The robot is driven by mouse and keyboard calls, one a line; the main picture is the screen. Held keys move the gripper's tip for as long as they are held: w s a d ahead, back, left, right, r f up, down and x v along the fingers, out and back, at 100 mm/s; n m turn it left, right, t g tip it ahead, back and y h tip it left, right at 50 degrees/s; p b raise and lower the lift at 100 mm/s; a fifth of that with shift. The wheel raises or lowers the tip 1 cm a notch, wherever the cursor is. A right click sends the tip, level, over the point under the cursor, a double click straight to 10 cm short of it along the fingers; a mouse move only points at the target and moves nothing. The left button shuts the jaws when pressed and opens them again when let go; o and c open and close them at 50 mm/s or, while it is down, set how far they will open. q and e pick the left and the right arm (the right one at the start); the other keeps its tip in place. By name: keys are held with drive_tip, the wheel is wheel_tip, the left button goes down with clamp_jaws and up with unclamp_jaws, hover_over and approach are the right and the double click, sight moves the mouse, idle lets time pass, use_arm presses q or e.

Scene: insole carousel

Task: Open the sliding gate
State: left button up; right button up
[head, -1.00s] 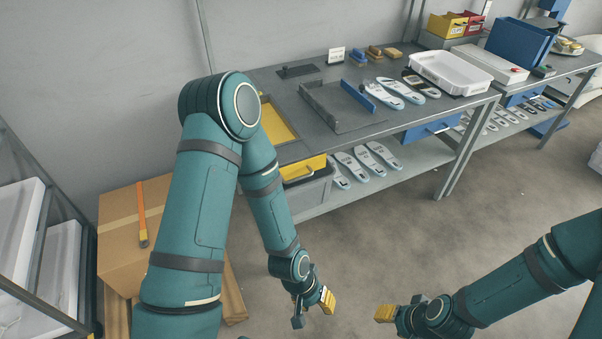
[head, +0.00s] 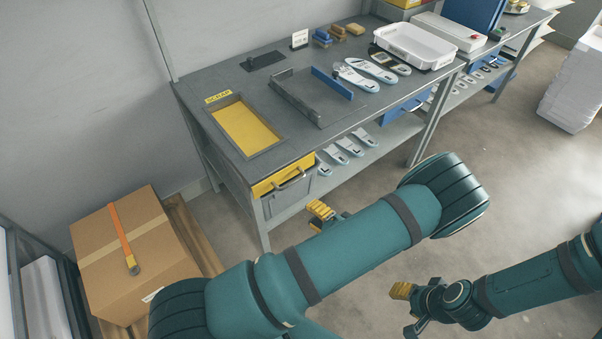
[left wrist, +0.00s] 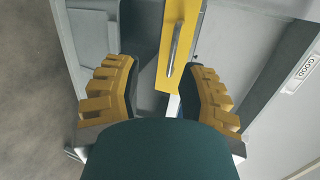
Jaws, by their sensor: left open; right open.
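A yellow front panel (head: 269,184) with a metal bar handle (head: 290,181) sits at the near end of the grey workbench; it is the likeliest sliding gate. In the left wrist view the panel (left wrist: 166,79) and its upright handle (left wrist: 173,50) lie ahead of my fingers, between their lines. My left gripper (head: 324,213) is open and empty, a little to the right of and below the handle in the head view, apart from it. Part of it is hidden behind my arm. My right gripper (head: 407,306) is open and empty over the floor at the lower right.
The workbench (head: 225,85) has a yellow recess (head: 245,130) above the panel. A grey fixture with a blue strip (head: 332,83), insoles (head: 371,68) and a white tray (head: 415,45) lie further along. A cardboard box (head: 135,255) stands at left.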

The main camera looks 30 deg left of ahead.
sight(293, 181)
use_arm(q)
drive_tip(key=shift+t, duration=0.9)
drive_tip(key=w+x, duration=0.1)
drive_tip(key=x, duration=0.3)
drive_tip(key=r+x, duration=0.1)
drive_tip(key=x, duration=0.4)
drive_tip(key=w+r+b+x, duration=0.1)
drive_tip(key=x, duration=0.3)
drive_tip(key=shift+w+d, duration=0.1)
drive_tip(key=shift+w, duration=0.25)
clamp_jaws()
